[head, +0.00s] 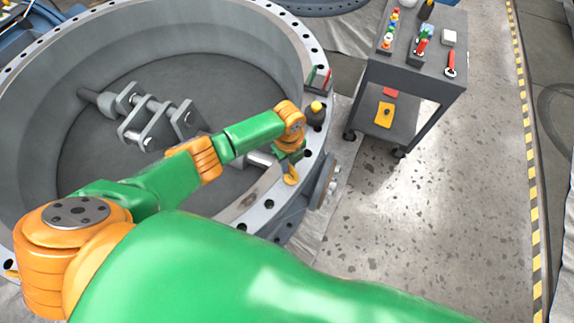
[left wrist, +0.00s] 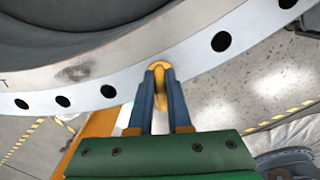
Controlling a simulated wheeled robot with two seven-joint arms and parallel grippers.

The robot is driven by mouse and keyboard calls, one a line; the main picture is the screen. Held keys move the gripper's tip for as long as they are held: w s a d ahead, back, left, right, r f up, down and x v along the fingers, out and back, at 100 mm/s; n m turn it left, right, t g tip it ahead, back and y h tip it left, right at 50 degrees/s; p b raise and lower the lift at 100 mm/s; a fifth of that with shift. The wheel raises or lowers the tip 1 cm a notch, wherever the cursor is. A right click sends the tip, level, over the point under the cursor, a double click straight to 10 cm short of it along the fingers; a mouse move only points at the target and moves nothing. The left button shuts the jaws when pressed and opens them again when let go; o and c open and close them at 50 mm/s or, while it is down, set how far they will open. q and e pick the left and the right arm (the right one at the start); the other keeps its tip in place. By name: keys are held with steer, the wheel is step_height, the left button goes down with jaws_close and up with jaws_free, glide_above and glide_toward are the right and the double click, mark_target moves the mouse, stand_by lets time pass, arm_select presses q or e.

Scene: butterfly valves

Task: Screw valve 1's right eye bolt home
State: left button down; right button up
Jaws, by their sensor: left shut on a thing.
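The large grey valve (head: 215,30) lies open side up, with a wide flange ring full of bolt holes. A yellow eye bolt (head: 291,177) stands at the right side of this flange. It also shows in the left wrist view (left wrist: 160,70), upright against the flange face (left wrist: 190,62). My left gripper (head: 289,160) reaches down over it. In the left wrist view its two blue-grey fingers (left wrist: 160,88) are closed on the yellow eye bolt. The fingers hide part of it, and I cannot tell how deep its thread sits. My right gripper is out of view.
A black item with a yellow top (head: 316,112) and a small tray with red and green pieces (head: 320,78) sit on the flange close to my gripper. A dark tool cart (head: 420,68) stands to the right. Floor (head: 430,200) beyond the valve is clear.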

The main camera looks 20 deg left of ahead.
arm_select(q)
steer(key=m, duration=0.2)
steer(key=m+b, duration=0.1)
steer(key=shift+w+d+f+m, duration=0.1)
steer(key=shift+d+f+m, duration=0.1)
steer(key=shift+m, duration=0.2)
steer(key=m, duration=0.1)
steer(key=m+b, duration=0.1)
steer(key=m, duration=0.1)
steer(key=shift+w+d+m, duration=0.1)
steer(key=shift+d+m, duration=0.1)
steer(key=shift+m, duration=0.1)
steer(key=m, duration=0.1)
steer(key=m+b, duration=0.1)
steer(key=m, duration=0.1)
steer(key=shift+d, duration=0.25)
steer(key=shift+d+m+b, duration=0.15)
steer(key=shift+m+b, duration=0.15)
steer(key=shift+m, duration=1.2)
steer(key=c, duration=0.8)
jaws_free()
steer(key=shift+r, duration=0.1)
steer(key=shift+c, duration=0.2)
step_height(320, 180, up, 7)
